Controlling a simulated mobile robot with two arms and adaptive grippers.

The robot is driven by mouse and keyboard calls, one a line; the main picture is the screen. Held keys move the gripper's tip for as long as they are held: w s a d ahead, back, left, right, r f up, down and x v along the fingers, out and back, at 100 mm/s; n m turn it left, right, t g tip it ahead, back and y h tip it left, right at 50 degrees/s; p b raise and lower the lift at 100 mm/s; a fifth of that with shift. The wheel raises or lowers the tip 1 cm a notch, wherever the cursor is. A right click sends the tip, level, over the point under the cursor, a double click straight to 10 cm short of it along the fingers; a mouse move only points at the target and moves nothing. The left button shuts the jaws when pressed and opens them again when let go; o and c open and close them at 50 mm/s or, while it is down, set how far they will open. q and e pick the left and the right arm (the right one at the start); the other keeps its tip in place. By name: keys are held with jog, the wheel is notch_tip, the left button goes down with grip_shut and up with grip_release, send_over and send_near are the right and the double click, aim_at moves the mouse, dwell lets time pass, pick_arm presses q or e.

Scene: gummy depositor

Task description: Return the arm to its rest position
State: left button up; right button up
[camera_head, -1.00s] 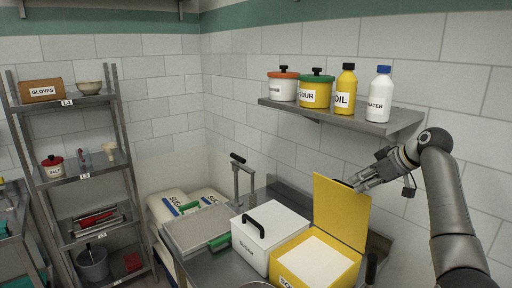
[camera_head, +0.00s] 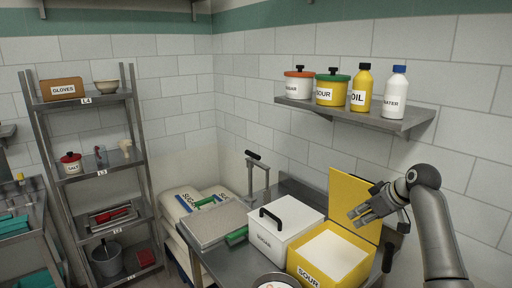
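My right arm comes in from the right edge. Its gripper (camera_head: 358,214) hangs in the air in front of the raised yellow lid (camera_head: 343,190) of the box marked SOUR (camera_head: 302,273). The fingers point left with a gap between them, and I see nothing held. The lid stands upright at the back of the box; the fingers cover part of it. I cannot tell whether they touch it. The box is open, with a white surface inside. My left gripper is not in view.
A white SUGAR box (camera_head: 266,241) with a black handle stands left of the yellow box. A wall shelf (camera_head: 340,112) with pots and bottles is above the gripper. A metal rack (camera_head: 65,185) stands at the left.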

jog(key=s+a+f+m+g+h, duration=0.1)
jog(key=s+a+f, duration=0.2)
jog(key=s+f, duration=0.7)
jog(key=s+a+f+m+g+h, duration=0.1)
jog(key=s+a+f+h, duration=0.15)
jog(key=s+f, duration=0.75)
jog(key=s+a+f+m+g, duration=0.1)
jog(key=s+a+f+m, duration=0.1)
jog(key=s, duration=1.1)
jog(key=s+a+f+m, duration=0.1)
jog(key=s+a+f, duration=0.15)
jog(key=s, duration=1.15)
notch_tip(320, 180, down, 30)
jog(key=f+g+b, duration=0.1)
jog(key=b, duration=0.5)
pick_arm(q)
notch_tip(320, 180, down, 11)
jog(key=b, duration=0.4)
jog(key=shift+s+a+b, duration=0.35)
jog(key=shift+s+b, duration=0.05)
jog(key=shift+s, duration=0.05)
pick_arm(e)
jog(key=s+d+f+g, duration=0.1)
jog(key=s+d+f, duration=0.1)
jog(key=s+f, duration=1.5)
notch_tip(320, 180, down, 4)
jog(key=shift+s+d+f+g, duration=0.25)
jog(key=shift+s+d+g, duration=0.05)
jog(key=shift+s+d, duration=0.1)
